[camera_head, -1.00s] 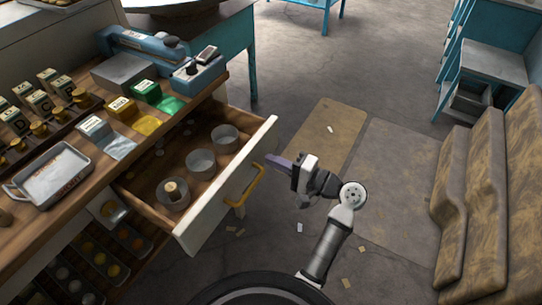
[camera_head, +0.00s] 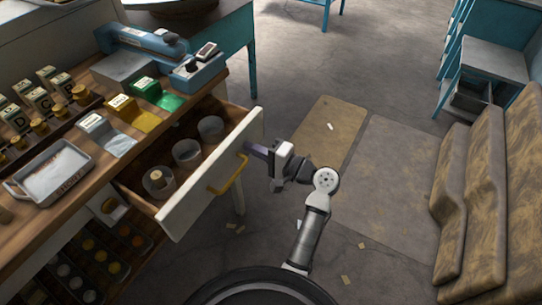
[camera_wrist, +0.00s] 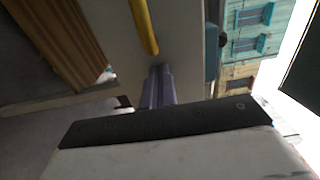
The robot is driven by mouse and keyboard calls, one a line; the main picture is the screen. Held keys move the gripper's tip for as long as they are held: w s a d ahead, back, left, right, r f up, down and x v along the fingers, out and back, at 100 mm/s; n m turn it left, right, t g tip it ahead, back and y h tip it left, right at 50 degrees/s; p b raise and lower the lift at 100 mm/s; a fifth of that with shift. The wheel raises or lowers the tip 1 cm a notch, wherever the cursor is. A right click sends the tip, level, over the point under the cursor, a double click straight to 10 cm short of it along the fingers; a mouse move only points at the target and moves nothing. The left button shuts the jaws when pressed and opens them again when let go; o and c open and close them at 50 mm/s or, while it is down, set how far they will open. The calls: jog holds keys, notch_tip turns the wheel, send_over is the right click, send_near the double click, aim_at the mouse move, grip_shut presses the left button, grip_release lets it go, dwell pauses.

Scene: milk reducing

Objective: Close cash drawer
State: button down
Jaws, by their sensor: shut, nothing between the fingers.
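The cash drawer (camera_head: 205,192) is partly open, sticking out to the right from under the wooden counter. Its white front panel has a yellow handle (camera_head: 228,178). Inside it stand several round cups, and the nearest holds a small tan piece. My gripper (camera_head: 252,150) is shut and empty, its purple fingertips at the drawer front, above and to the right of the handle. In the wrist view the shut fingers (camera_wrist: 160,76) point at the white panel, beside the yellow handle (camera_wrist: 144,25). The fingertips appear to touch the panel.
The counter above the drawer carries a metal tray (camera_head: 55,170), a blue device (camera_head: 165,55) and several colored tags. Shelves of small round items are below. The floor right of my arm is mostly clear.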

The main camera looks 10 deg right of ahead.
aim_at(200, 124)
jog(key=b+x, duration=0.1)
jog(key=x, duration=1.4)
jog(key=shift+f, duration=0.1)
jog(key=shift+w+a, duration=0.1)
jog(key=shift+a, duration=0.1)
jog(key=shift+a+r, duration=0.1)
jog(key=shift+r, duration=0.2)
